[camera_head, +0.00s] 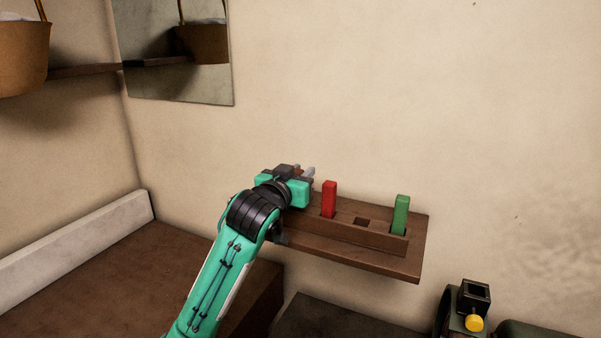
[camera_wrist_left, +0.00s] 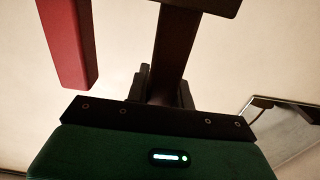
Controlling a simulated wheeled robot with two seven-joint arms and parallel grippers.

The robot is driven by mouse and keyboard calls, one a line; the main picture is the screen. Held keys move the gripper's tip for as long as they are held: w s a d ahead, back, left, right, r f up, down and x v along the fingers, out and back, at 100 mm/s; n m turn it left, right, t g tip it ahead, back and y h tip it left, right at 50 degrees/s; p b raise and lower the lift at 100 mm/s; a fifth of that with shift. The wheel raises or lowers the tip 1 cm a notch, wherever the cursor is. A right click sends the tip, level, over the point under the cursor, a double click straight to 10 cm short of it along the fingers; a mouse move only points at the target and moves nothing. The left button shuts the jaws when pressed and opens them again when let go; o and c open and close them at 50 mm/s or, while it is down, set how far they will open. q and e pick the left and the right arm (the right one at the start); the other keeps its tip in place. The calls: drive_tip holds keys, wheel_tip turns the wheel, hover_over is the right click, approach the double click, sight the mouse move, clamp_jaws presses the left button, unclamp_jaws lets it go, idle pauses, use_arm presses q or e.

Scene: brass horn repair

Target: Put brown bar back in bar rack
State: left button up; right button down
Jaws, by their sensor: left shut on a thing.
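The bar rack (camera_head: 415,253) is a dark wooden shelf with a raised slotted block, fixed at the wall. My left gripper (camera_head: 304,172) is over the rack's left end, left of the red bar (camera_head: 329,199), and is shut on the brown bar (camera_head: 296,170). Little of the brown bar shows in the head view. In the left wrist view the brown bar (camera_wrist_left: 177,50) runs up from between the fingers to a wider dark brown piece at the top edge. Whether its end is inside a slot I cannot tell. My right gripper is out of view.
The red bar and a green bar (camera_head: 401,215) stand upright in the rack, with an empty square slot (camera_head: 362,222) between them. The red bar is close beside the gripper in the left wrist view (camera_wrist_left: 68,40). A mirror (camera_head: 165,80) hangs at upper left.

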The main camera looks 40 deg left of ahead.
use_arm(q)
drive_tip(key=shift+f+b, duration=0.3)
drive_tip(key=shift+f, duration=0.3)
drive_tip(key=o, duration=1.1)
drive_tip(key=shift+c, duration=0.2)
